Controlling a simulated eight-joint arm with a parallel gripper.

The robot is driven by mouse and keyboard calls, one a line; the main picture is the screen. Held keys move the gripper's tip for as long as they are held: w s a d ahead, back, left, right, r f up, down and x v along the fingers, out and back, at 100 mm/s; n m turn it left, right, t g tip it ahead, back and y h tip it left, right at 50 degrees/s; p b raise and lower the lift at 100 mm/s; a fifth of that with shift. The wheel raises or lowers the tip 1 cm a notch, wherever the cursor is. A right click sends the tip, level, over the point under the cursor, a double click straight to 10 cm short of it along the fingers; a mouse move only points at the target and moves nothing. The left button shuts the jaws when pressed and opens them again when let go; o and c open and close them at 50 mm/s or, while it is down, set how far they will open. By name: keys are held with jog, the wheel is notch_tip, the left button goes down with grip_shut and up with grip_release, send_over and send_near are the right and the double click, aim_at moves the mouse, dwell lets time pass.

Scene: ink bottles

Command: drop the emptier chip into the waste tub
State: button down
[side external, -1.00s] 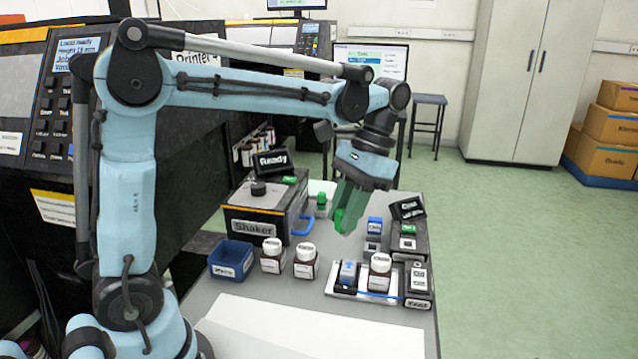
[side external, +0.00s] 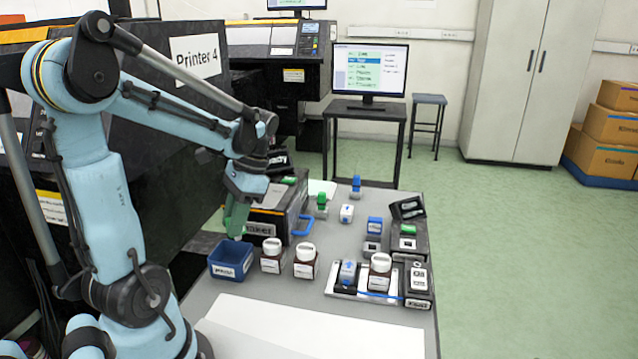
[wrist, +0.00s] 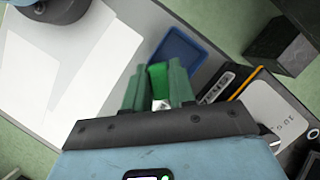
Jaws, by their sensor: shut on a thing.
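My gripper (side external: 236,228) has green fingers and points down just above the far side of the blue waste tub (side external: 231,262). In the wrist view, my gripper (wrist: 156,88) is shut on a bright green chip (wrist: 158,77) with a small pale part. The chip is mostly hidden by the fingers in the side view. The tub shows beyond the fingertips in the wrist view (wrist: 183,45), a little up and to the right.
Brown bottles with white caps (side external: 272,258) (side external: 306,264) stand right of the tub. The shaker (side external: 268,222) is close behind the gripper. Another green-topped piece (side external: 321,203) and blue-topped pieces (side external: 356,186) stand farther back. White sheets (side external: 300,330) lie in front.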

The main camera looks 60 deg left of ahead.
jog(key=shift+s+a+f, duration=0.3)
jog(key=shift+s+f, duration=0.05)
jog(key=shift+s, duration=0.3)
jog(key=shift+f, duration=2.85)
jog(key=c, duration=0.9)
grip_release()
jog(key=shift+o, duration=0.2)
jog(key=v, duration=1.2)
jog(key=shift+w, duration=0.1)
